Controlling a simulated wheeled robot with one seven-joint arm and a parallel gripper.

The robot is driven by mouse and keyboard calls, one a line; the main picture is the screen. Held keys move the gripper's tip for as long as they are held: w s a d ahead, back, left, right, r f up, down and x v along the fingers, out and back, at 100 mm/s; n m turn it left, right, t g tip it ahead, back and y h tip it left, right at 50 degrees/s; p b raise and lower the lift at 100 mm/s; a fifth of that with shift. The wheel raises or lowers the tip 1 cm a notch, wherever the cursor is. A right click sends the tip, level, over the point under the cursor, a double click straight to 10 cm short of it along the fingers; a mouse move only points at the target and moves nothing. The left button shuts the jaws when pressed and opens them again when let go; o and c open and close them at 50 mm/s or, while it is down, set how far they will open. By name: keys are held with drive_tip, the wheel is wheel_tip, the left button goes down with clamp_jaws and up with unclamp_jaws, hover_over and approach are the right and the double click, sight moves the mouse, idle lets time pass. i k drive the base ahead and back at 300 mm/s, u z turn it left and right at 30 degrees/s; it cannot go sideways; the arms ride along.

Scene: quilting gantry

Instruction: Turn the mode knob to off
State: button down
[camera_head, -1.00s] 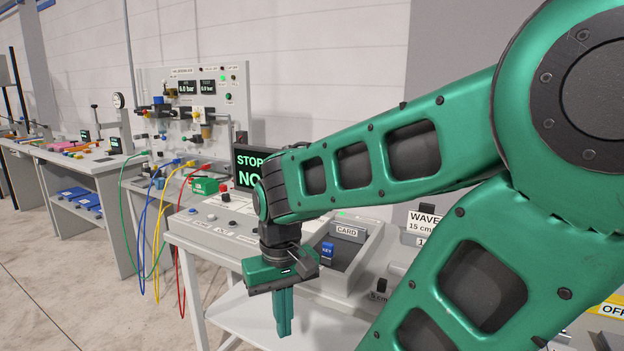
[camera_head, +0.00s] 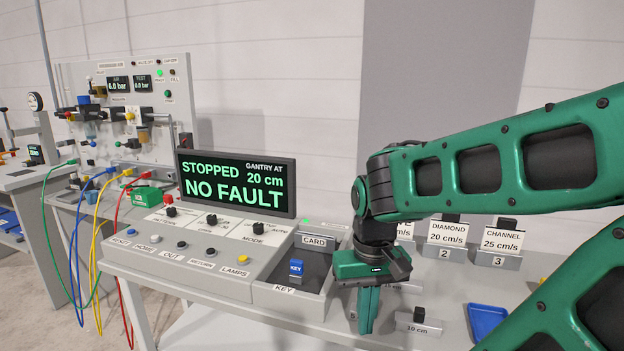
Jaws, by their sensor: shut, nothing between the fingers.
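The mode knob (camera_head: 258,228) is a small black knob at the right end of the back row on the grey console's sloped top. The label MODE is in front of it, and small position markings behind it are too small to read surely. Its pointer direction cannot be told. My gripper (camera_head: 367,328) is green, points down and is shut and empty. It is to the right of the console, well apart from the knob.
A display (camera_head: 237,183) behind the console reads STOPPED, NO FAULT, gantry at 20 cm. A blue tray (camera_head: 487,321) is further right.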

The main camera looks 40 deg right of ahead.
sight(259, 228)
drive_tip(key=z, duration=1.75)
drive_tip(key=k, duration=0.8)
drive_tip(key=u, duration=0.95)
drive_tip(key=i, duration=1)
drive_tip(key=u, duration=0.05)
